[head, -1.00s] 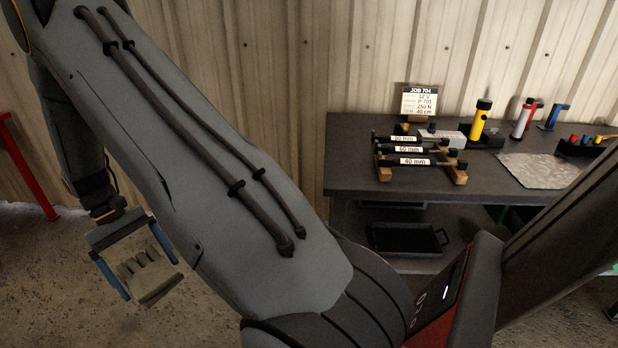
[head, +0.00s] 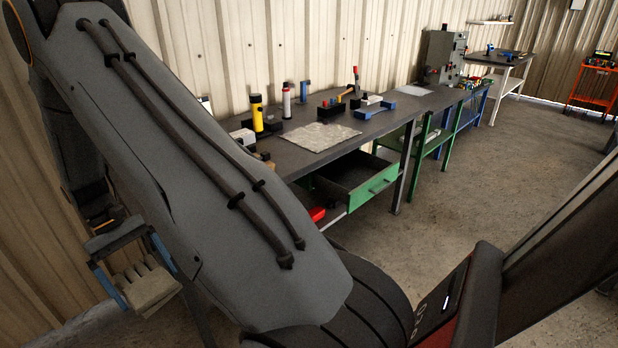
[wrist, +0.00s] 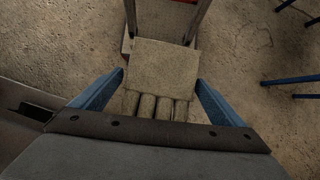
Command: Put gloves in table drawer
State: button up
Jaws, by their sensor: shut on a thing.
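My gripper (head: 140,264) is at the left of the head view, its blue fingers shut on a beige pair of gloves (head: 150,288). In the wrist view the gloves (wrist: 165,66) sit between the two blue fingers, with a flat cuff and several finger rolls showing. The gloves are held in the air above the concrete floor. The green-fronted table drawer (head: 378,182) is pulled open under the dark workbench (head: 345,118). The drawer is to the right of my gripper and well apart from it. My own arm hides the bench's left part.
A grey sheet (head: 318,137), a yellow torch (head: 256,113) and small tools stand on the bench. A red tray (head: 317,214) is low under it. More benches and an orange cart (head: 594,88) stand farther right. The floor in front (head: 455,200) is clear.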

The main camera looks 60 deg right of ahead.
aim_at(358, 179)
jog(key=z, duration=2.15)
jog(key=i, duration=1.5)
